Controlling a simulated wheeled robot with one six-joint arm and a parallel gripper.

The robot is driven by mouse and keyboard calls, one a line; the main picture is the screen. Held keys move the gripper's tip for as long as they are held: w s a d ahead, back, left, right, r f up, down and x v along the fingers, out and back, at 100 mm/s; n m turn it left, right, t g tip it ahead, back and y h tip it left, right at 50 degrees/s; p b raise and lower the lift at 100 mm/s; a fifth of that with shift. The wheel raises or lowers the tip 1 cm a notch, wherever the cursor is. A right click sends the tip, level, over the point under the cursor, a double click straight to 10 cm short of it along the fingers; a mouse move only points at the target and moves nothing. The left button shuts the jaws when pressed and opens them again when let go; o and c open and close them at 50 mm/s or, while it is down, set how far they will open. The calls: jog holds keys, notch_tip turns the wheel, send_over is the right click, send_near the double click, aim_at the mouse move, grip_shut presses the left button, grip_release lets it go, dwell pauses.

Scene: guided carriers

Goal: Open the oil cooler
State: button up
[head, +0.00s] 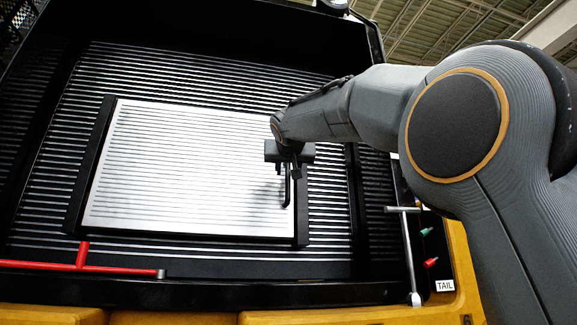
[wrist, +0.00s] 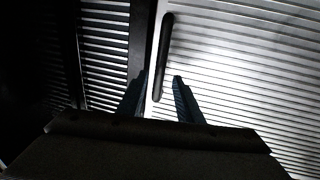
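The oil cooler appears to be the pale louvered panel (head: 180,170), set in a dark slatted housing and lying flat in its frame. A black bar handle (head: 288,190) stands upright near its right edge; it also shows in the wrist view (wrist: 165,45). My gripper (head: 288,170) is in front of the panel at the handle's upper part. In the wrist view my gripper (wrist: 160,77) has its two fingers apart, with the handle between them in the picture. Gaps show on both sides of the handle. I cannot tell how deep the fingers reach around it.
A red bar (head: 80,262) crosses the lower left. A grey T-shaped lever (head: 409,250) stands at the lower right, beside a green knob (head: 426,232), a red knob (head: 431,263) and a "TAIL" label (head: 445,286). Yellow bodywork (head: 340,312) runs along the bottom.

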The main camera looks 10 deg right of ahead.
jog(key=shift+w+d, duration=0.2)
jog(key=shift+w, duration=0.5)
grip_shut()
